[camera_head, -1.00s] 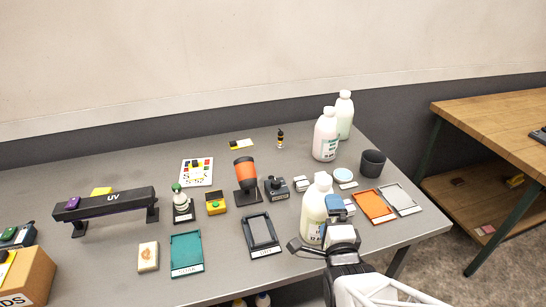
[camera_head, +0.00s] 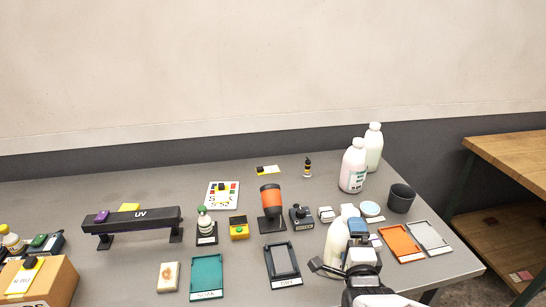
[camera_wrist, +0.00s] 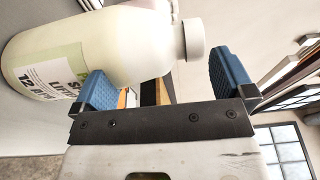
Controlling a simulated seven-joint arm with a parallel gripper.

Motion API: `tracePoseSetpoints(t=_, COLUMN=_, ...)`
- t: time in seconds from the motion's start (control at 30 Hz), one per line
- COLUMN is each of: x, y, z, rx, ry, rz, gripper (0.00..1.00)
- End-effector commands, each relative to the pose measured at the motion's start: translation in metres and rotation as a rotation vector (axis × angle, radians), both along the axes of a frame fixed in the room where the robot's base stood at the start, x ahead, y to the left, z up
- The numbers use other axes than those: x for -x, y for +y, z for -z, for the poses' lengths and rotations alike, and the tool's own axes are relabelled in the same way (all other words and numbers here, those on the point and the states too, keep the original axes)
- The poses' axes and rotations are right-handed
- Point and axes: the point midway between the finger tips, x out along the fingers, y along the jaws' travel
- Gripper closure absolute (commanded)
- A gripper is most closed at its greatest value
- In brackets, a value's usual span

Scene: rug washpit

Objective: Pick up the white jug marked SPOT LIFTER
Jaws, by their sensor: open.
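The white jug marked SPOT LIFTER (camera_head: 337,238) stands at the table's front right, partly hidden by my gripper (camera_head: 360,240). In the wrist view the jug (camera_wrist: 120,45) lies sideways across the upper left. The left finger overlaps the jug's body in the picture; the right finger is clear of the cap. I cannot tell whether the left finger touches the jug.
Two similar white bottles (camera_head: 353,168) stand at the back right, near a dark cup (camera_head: 401,198). Orange (camera_head: 399,244) and grey (camera_head: 429,237) trays lie right of the jug. A dark tray (camera_head: 283,266) and an orange-black device (camera_head: 271,208) are to its left.

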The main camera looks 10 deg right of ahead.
Motion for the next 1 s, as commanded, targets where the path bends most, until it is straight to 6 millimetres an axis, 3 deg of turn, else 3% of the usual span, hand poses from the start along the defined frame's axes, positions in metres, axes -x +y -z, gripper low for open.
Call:
tracePoseSetpoints(t=0.4, x=-0.038, y=-0.007, z=-0.001, rx=-0.001, ry=0.000, rz=0.000, gripper=0.00)
tracePoseSetpoints(t=1.0, x=-0.040, y=-0.007, z=-0.001, rx=-0.001, ry=0.000, rz=0.000, gripper=0.00)
